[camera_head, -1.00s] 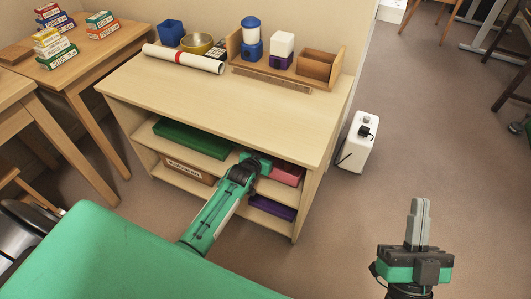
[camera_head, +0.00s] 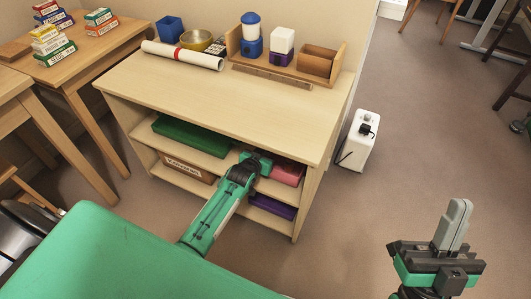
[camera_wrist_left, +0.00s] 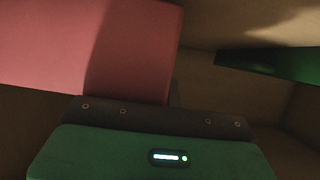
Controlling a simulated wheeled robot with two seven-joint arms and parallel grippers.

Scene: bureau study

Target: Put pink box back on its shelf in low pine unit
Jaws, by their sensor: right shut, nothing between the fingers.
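The low pine unit (camera_head: 225,95) stands ahead of me with open shelves. The pink box (camera_head: 288,174) is on the upper shelf at the right, its front partly covered by my left gripper. My left gripper (camera_head: 257,163) reaches in at the shelf opening beside the box; its fingertips are hidden. In the left wrist view the pink box (camera_wrist_left: 90,45) fills the upper left, close in front of the gripper body; whether the fingers grip it does not show. My right gripper (camera_head: 457,222) is shut and empty over the floor at the right.
A green box (camera_head: 193,137) lies on the same shelf at left. A labelled box (camera_head: 188,168) and a purple box (camera_head: 273,206) are on the lower shelf. A paper roll (camera_head: 183,56) and a wooden rack cover the top's back. A white appliance (camera_head: 358,140) stands right of the unit.

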